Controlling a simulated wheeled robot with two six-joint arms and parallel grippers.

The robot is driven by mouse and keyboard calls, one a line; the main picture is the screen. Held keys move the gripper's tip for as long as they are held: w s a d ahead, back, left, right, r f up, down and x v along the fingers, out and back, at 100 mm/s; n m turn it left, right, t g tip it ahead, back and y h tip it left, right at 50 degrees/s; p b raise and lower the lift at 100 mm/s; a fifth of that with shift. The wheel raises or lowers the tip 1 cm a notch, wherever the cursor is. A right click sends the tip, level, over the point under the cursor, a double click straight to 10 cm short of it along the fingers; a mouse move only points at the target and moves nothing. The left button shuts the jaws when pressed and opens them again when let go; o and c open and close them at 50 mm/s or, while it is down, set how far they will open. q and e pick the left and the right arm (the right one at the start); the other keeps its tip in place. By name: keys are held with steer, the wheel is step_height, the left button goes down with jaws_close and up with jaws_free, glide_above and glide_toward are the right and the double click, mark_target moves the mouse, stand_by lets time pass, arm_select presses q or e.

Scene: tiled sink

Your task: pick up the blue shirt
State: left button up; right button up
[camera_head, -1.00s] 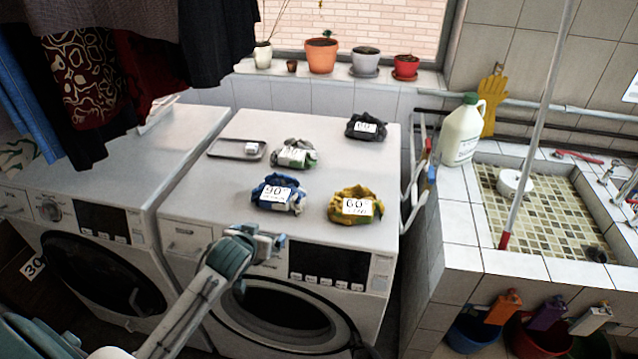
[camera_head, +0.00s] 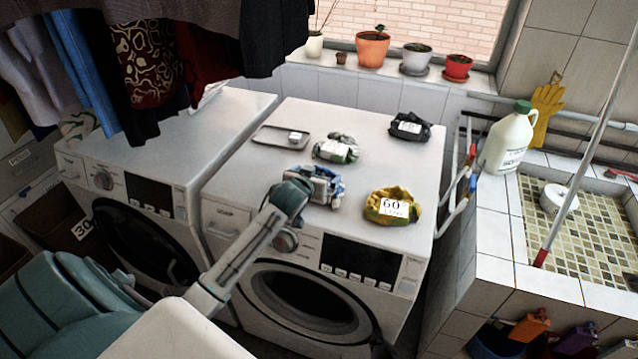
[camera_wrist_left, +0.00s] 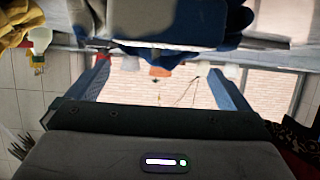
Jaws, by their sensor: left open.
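The blue shirt (camera_head: 336,187) is a folded bundle with a white label on the front part of the right washing machine's top. My left gripper (camera_head: 318,183) is open and reaches over the machine's front edge right at the shirt, hiding part of it and its label. In the left wrist view, the blue shirt (camera_wrist_left: 172,47) shows at the top, just past my left gripper's (camera_wrist_left: 160,68) two spread fingers. I cannot tell whether the fingers touch the cloth. My right gripper is not in view.
A yellow bundle (camera_head: 388,208) lies right of the shirt, a grey-green one (camera_head: 337,149) behind it, and a black one (camera_head: 410,127) farther back. A small tray (camera_head: 267,138) is behind left. Clothes (camera_head: 150,60) hang at upper left. A white jug (camera_head: 508,138) stands by the sink.

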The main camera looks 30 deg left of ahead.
mark_target(321, 170)
arm_select(q)
steer(key=p+x, duration=0.1)
steer(key=x, duration=0.2)
steer(key=shift+w+r, duration=0.1)
steer(key=shift+r, duration=0.05)
steer(key=shift+w+a+f+p, duration=0.1)
steer(key=shift+w+f+p, duration=0.2)
steer(key=c, duration=1.2)
steer(key=shift+o, duration=0.2)
steer(key=shift+r, duration=0.1)
